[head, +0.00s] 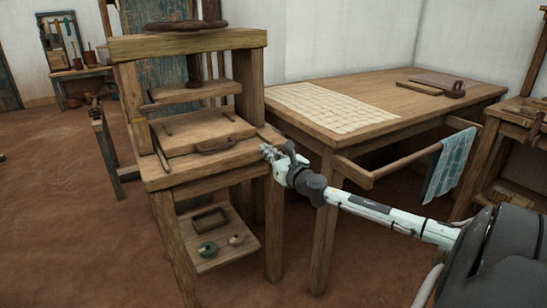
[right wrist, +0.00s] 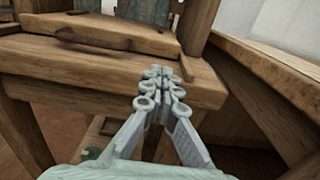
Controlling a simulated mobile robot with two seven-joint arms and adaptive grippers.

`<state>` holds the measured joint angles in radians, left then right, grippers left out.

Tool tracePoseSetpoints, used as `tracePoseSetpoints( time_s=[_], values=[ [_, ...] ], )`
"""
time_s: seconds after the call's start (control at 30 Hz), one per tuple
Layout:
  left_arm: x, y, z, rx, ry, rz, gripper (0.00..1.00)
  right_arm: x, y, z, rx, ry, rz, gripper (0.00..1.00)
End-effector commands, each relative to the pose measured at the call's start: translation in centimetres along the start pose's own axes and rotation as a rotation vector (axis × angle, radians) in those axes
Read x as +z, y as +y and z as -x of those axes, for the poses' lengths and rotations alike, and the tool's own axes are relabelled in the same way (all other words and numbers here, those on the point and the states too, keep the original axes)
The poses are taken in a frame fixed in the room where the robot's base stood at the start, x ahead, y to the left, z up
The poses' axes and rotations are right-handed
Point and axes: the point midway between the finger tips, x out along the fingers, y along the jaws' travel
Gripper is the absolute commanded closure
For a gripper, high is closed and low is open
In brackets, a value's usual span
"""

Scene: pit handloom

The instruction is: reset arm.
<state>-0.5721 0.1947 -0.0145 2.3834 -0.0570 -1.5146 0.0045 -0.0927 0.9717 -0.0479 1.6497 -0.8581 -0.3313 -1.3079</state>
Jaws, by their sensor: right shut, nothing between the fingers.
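My right gripper (head: 271,154) reaches in from the right in the head view and is at the right front edge of the wooden loom (head: 205,177). In the right wrist view my right gripper (right wrist: 160,78) has its fingers together, with nothing between them. Its tips are in front of the loom's front beam (right wrist: 70,68); I cannot tell whether they touch it. My left gripper is in neither view.
A wooden table (head: 400,115) with a pale gridded sheet (head: 325,103) stands to the right. A rail (head: 410,157) with a blue cloth (head: 447,167) sticks out in front of it, close to my arm. A low shelf (head: 225,250) holds small items. The floor at left is clear.

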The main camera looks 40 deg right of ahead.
Motion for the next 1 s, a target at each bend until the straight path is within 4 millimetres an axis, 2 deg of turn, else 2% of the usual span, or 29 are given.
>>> tracePoseSetpoints(
  time_s=[0.1, 0.23, 0.67, 0.77, 0.87, 1.0],
  values=[
    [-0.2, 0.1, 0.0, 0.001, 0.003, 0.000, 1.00, -0.1, 0.1, 1.8, 0.001, 0.003, 0.001, 1.00],
    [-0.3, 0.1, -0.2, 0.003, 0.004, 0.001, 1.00, -0.1, 0.1, 3.0, 0.001, 0.002, 0.001, 1.00],
    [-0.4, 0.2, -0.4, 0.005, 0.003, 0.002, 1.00, -0.5, 0.1, 3.8, -0.011, 0.006, -0.035, 1.00],
    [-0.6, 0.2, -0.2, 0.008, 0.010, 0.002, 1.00, -2.9, 0.1, 5.2, -0.074, 0.037, -0.233, 1.00],
    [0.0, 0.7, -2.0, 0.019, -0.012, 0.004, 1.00, -7.7, 0.4, 8.1, -0.214, 0.092, -0.595, 1.00],
    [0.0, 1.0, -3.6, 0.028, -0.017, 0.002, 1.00, -15.8, 2.2, 14.4, -0.507, 0.171, -1.161, 1.00]
  ],
)
